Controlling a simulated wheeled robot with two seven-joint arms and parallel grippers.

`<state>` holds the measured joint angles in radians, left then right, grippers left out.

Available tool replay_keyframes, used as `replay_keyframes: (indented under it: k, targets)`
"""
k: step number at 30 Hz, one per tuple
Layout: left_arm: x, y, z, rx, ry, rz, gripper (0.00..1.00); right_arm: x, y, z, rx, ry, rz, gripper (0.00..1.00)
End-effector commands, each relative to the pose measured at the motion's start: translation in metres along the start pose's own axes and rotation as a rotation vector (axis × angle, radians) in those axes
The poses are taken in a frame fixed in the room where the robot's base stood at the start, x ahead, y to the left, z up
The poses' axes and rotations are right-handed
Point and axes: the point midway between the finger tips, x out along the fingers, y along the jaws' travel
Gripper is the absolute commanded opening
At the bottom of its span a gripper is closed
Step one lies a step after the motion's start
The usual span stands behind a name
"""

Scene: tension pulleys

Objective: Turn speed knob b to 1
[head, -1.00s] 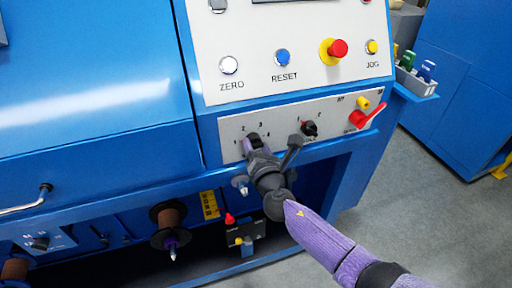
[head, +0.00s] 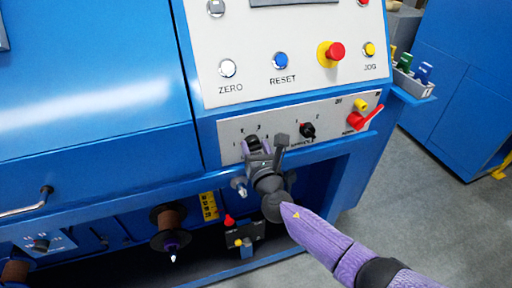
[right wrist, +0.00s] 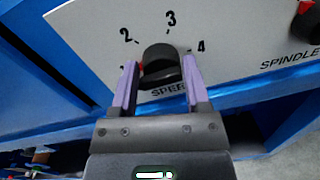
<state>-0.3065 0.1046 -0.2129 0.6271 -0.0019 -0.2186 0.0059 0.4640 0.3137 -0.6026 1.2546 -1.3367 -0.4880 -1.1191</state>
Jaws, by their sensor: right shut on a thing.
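The black speed knob (right wrist: 161,66) sits on the white panel amid the numbers 1 to 4. A red mark shows on its left side, near the 1, partly behind a finger. My right gripper (right wrist: 160,82) is shut on this knob, one purple finger on each side. In the head view the knob (head: 253,143) is at the left of the lower panel strip, with my right gripper (head: 257,148) on it. The end of the label under the knob is hidden, so I cannot read its letter. My left gripper is not in view.
To the right on the same strip are a black spindle knob (head: 307,131) and a red lever switch (head: 364,117). Above are the reset button (head: 280,61) and a red mushroom button (head: 336,51). A silver-tipped post (head: 240,186) stands just below my gripper.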

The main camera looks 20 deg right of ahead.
Motion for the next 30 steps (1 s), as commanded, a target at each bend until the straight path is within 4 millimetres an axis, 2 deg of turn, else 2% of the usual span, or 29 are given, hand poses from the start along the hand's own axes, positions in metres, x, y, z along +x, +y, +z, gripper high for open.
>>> replay_keyframes:
  k: [1,4,5,9,16,19,30]
  targets:
    - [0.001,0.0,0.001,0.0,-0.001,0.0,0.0,-0.004,-0.001,-0.012,-0.008,0.027,0.001,0.01]
    - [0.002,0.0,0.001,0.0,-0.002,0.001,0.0,-0.004,-0.001,-0.013,-0.008,0.028,0.003,0.01]
    - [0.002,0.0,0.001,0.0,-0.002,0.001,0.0,-0.004,-0.001,-0.013,-0.007,0.028,0.003,0.62]
    - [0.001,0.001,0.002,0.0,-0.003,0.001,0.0,-0.004,-0.001,-0.012,-0.006,0.026,0.003,0.9]
    - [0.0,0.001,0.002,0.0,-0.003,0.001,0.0,-0.003,-0.001,-0.008,-0.003,0.018,0.002,0.9]
    - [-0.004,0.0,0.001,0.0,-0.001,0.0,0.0,-0.011,0.0,-0.006,-0.003,0.018,0.002,0.9]
    - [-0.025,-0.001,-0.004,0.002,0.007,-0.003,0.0,-0.087,-0.001,-0.007,-0.004,0.023,0.002,0.9]
